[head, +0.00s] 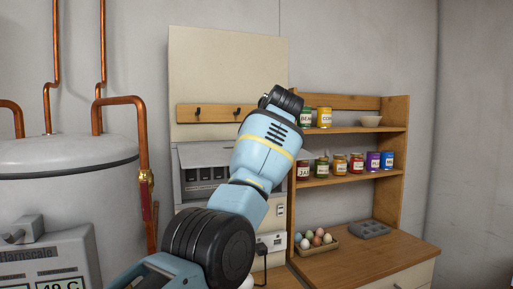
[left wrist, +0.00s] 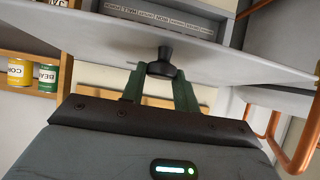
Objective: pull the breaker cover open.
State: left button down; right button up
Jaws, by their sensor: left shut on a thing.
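The grey breaker box (head: 190,192) is on the wall panel in the head view, partly behind my left arm. Its light grey cover (head: 205,154) stands out from the box, partly open, with a row of dark breakers below it. In the left wrist view the cover (left wrist: 235,62) crosses the picture, and a printed label strip shows beyond its edge. My left gripper (left wrist: 160,72) has its green fingers on either side of the dark knob (left wrist: 161,66) on the cover, shut on it. In the head view my arm hides these fingers and the knob. My right gripper is in neither view.
A wooden shelf (head: 345,131) with several cans stands right of the box. Eggs in a carton (head: 318,240) and a grey tray (head: 363,229) are on the counter (head: 375,250). A white tank (head: 65,185) with copper pipes (head: 144,150) is at the left.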

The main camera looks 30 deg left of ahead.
pick_arm(q)
jog(key=shift+a+f, duration=0.15)
jog(key=shift+f, duration=0.15)
jog(key=c, duration=1.1)
grip_release()
jog(key=shift+w+a, duration=0.15)
jog(key=v, duration=0.8)
jog(key=shift+f, duration=0.1)
